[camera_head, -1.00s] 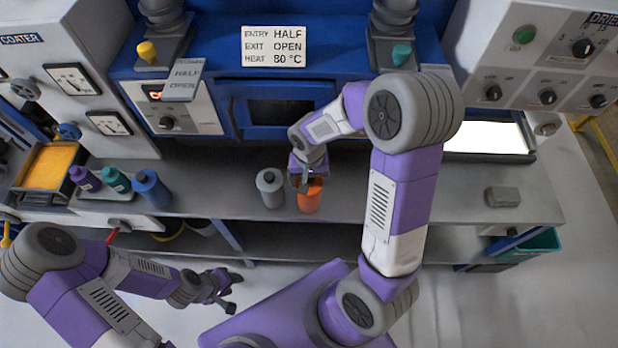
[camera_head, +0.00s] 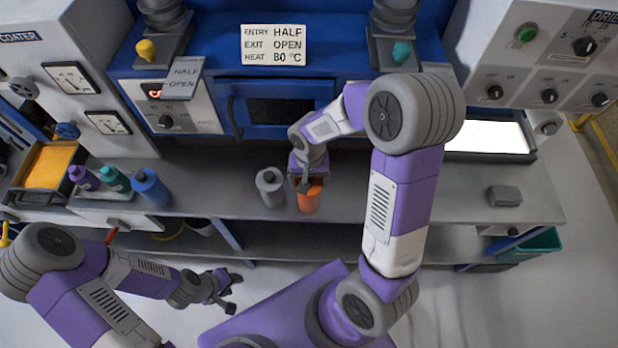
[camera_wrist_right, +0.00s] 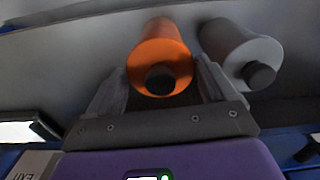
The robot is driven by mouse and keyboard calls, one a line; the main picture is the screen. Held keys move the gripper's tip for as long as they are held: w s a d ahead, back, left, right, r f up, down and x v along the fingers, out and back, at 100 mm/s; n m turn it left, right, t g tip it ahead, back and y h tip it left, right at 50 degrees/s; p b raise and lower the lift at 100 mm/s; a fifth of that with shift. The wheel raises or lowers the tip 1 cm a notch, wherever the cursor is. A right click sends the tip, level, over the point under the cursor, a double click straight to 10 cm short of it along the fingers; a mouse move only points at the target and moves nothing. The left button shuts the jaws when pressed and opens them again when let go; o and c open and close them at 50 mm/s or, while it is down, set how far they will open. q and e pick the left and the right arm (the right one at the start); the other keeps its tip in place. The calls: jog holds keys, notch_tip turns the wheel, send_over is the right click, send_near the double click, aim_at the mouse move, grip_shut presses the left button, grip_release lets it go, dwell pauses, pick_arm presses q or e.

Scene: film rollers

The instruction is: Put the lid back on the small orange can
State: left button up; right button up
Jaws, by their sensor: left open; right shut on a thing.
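The small orange can (camera_head: 310,202) stands upright on the grey bench, right of a grey can (camera_head: 270,187). My right gripper (camera_wrist_right: 160,75) comes down over the orange can, with one finger on each side of its upper part, and is shut on it. In the right wrist view the orange can (camera_wrist_right: 157,48) shows a black round lid (camera_wrist_right: 161,78) at its end, between the fingers. I cannot tell whether this lid is fully seated. My left gripper (camera_head: 226,290) is open and empty, low in front of the bench.
The grey can (camera_wrist_right: 240,50) stands close beside the right gripper. Purple, teal and blue bottles (camera_head: 150,187) stand at the left of the bench. A grey block (camera_head: 504,196) lies at the right. The bench between the orange can and that block is clear.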

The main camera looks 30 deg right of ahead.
dwell(0.3)
jog(key=o, duration=0.9)
jog(key=shift+c, duration=0.2)
jog(key=shift+r+p, duration=2.7)
jog(key=shift+r, duration=0.85)
grip_shut()
